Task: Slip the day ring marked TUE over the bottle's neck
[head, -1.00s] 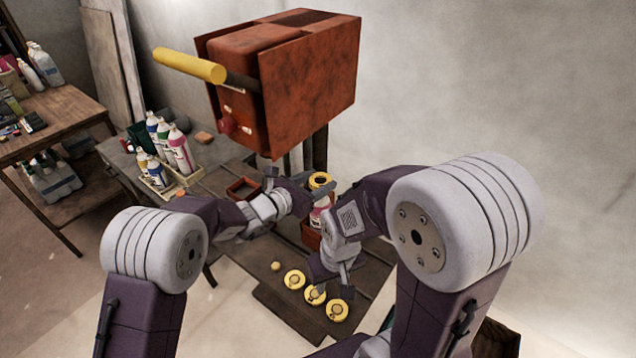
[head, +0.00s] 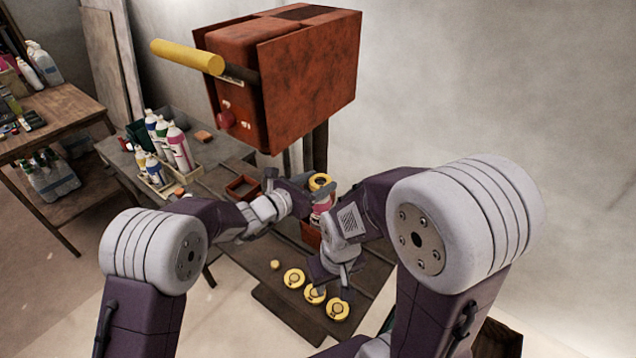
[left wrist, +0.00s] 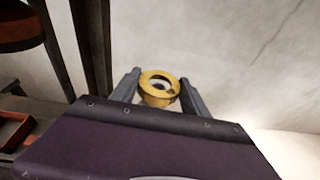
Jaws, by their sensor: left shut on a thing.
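My left gripper (head: 316,187) is shut on a yellow day ring (head: 320,182), held level at the top of the bottle. In the left wrist view the ring (left wrist: 160,84) sits between the two fingers, with something pale and dark inside its hole. Its lettering is too small to read. The pink-and-white bottle (head: 322,205) stands upright under the ring, partly hidden by my arms. I cannot tell whether the neck is inside the ring. My right gripper (head: 331,284) points down by the loose rings; its fingers are too unclear to judge.
A red-brown machine (head: 310,85) with a yellow handle hangs above. A crate of bottles (head: 155,178) and an empty brown tray (head: 243,188) are at left.

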